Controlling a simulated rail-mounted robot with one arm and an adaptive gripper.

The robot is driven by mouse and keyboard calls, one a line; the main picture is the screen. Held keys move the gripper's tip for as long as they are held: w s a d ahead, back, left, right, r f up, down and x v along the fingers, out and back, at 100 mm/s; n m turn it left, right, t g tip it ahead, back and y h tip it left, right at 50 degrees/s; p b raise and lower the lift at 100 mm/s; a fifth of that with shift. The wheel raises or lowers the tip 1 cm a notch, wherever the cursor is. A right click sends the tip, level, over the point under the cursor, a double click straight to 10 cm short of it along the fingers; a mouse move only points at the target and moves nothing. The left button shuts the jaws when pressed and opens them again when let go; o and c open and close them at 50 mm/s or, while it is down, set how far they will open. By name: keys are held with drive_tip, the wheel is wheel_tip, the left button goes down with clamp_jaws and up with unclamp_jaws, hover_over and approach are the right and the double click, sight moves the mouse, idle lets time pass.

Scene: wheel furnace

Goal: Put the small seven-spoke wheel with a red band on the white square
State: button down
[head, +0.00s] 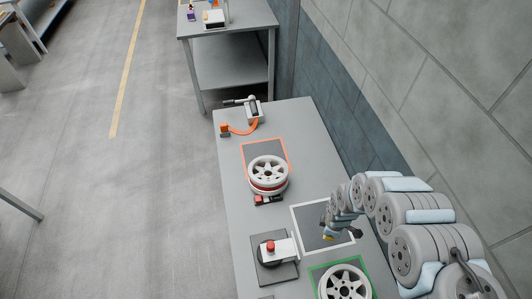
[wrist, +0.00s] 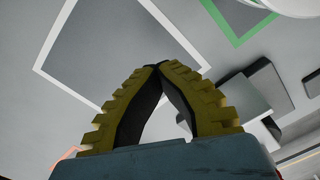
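A pale spoked wheel (head: 268,172) with a red band around its side lies flat inside the orange-red square (head: 247,150) in the head view. Another pale spoked wheel (head: 345,283) lies in the green square (head: 313,270) at the bottom; I cannot tell if it has a band. The white square (head: 297,217) between them is empty; its outline also shows in the wrist view (wrist: 66,18). My gripper (head: 328,237) hangs over the white square area in the head view. In the wrist view its yellow fingertips (wrist: 160,67) meet, with nothing held between them.
A box with a red button (head: 272,248) stands left of the white square. A small dark and red item (head: 268,200) lies by the banded wheel. A clamp-like tool and orange strap (head: 243,128) lie at the far end. A wall runs along the right.

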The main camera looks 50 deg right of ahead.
drive_tip(key=s+a+p, duration=0.1)
drive_tip(key=s+p, duration=0.5)
drive_tip(key=s, duration=0.5)
drive_tip(key=shift+s+p, duration=0.35)
idle(4.0)
drive_tip(key=shift+s+a, duration=0.15)
drive_tip(key=shift+s, duration=1.25)
drive_tip(key=shift+s+a, duration=0.1)
drive_tip(key=shift+s, duration=1.25)
